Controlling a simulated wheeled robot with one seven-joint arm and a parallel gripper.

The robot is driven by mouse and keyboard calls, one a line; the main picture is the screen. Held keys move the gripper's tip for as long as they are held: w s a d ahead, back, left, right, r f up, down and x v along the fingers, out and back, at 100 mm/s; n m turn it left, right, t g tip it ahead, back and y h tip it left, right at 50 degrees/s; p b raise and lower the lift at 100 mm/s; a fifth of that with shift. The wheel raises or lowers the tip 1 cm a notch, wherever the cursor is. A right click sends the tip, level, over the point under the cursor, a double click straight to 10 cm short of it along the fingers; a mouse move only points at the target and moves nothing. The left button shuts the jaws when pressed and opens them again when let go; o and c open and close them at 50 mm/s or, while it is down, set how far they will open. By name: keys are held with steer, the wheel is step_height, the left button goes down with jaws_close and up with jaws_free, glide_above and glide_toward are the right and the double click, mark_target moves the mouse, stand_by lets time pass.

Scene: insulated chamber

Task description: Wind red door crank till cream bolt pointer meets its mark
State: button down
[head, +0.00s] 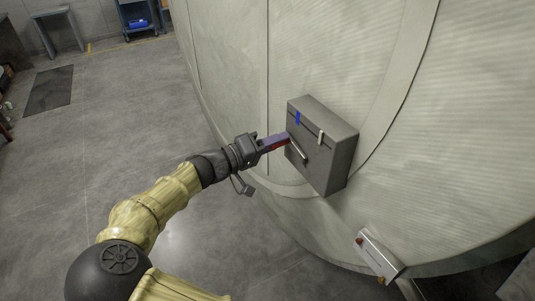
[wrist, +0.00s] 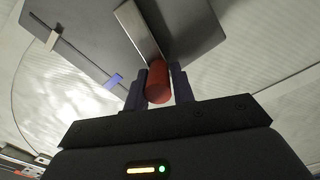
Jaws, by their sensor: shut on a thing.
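A grey box (head: 332,158) is fixed to the curved chamber wall. A red crank handle (wrist: 158,82) stands out from its face on a flat metal crank arm (head: 298,152). My gripper (head: 278,142) is shut on the red handle, with one finger on each side in the wrist view. In the head view the crank arm slants down to the right from the handle. The cream bolt pointer (head: 320,137) sits on a thin slot along the box's upper face. The blue mark (head: 297,118) is to its left, with a clear gap between them.
The pale ribbed chamber wall (head: 440,120) curves behind the box. A small light-coloured box (head: 376,256) with a reddish part is lower right. The grey floor to the left is open. A blue-grey cart (head: 138,18) and a table (head: 58,30) stand far back.

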steer(key=shift+s+d+r+m+b, duration=0.15)
steer(key=shift+s+r+m+b, duration=0.15)
steer(key=shift+m+b, duration=0.45)
steer(key=shift+s+d+r+m+b, duration=0.15)
steer(key=shift+r+m+b, duration=0.25)
steer(key=shift+m, duration=0.75)
steer(key=c, duration=1.3)
jaws_free()
steer(key=shift+o, duration=0.3)
steer(key=shift+a+r, duration=0.1)
steer(key=shift+r, duration=0.05)
steer(key=b+v, duration=0.1)
steer(key=v, duration=1.6)
steer(key=shift+a, duration=0.25)
